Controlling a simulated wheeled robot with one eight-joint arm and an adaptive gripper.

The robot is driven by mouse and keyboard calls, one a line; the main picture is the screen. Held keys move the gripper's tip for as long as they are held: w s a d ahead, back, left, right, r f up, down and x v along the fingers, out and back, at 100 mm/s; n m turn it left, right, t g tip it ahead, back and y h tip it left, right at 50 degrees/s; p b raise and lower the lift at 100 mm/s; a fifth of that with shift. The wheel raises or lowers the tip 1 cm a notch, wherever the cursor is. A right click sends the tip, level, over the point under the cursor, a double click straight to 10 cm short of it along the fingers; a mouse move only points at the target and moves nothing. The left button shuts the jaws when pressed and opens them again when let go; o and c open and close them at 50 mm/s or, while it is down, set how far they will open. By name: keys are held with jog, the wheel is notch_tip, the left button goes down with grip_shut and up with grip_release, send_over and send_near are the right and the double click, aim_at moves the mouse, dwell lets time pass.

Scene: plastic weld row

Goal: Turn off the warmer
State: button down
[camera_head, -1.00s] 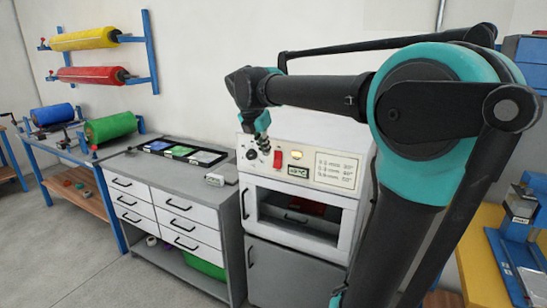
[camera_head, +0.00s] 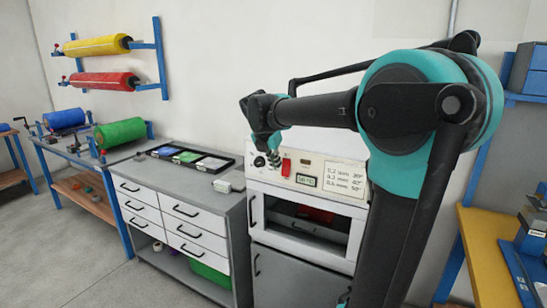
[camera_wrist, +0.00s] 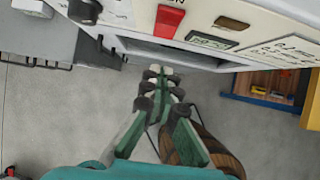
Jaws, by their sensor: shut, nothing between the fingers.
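The warmer (camera_head: 257,207) is a white box with a window and a slanted control panel. Its panel carries a red switch (camera_head: 286,167), a lit display (camera_head: 305,180) and a printed temperature label (camera_head: 344,177). The red switch (camera_wrist: 168,20) also shows at the top of the wrist view, left of the display (camera_wrist: 211,39) and right of a black knob (camera_wrist: 85,11). My gripper (camera_head: 274,161) is shut and empty in front of the panel, just left of the switch in the head view. In the wrist view its fingertips (camera_wrist: 160,73) appear below the switch, with a visible gap.
A grey drawer cabinet (camera_head: 190,192) stands left of the warmer, with a black tray (camera_head: 182,165) and a small white box (camera_head: 224,186) on top. A blue-framed bench with coloured rolls is further left. A yellow-topped table (camera_head: 484,235) is at right. Floor at front left is clear.

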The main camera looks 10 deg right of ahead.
aim_at(285, 174)
jog(key=shift+w+d+f, duration=0.8)
jog(key=shift+w+f, duration=0.25)
jog(key=shift+w, duration=0.05)
jog(key=shift+w+d+f, duration=0.8)
jog(key=shift+w+f, duration=0.25)
jog(key=shift+w, duration=0.05)
jog(key=shift+w+d+f+t+h, duration=0.15)
jog(key=shift+w+f+t+h, duration=0.05)
jog(key=shift+t+h, duration=0.1)
jog(key=shift+r, duration=0.1)
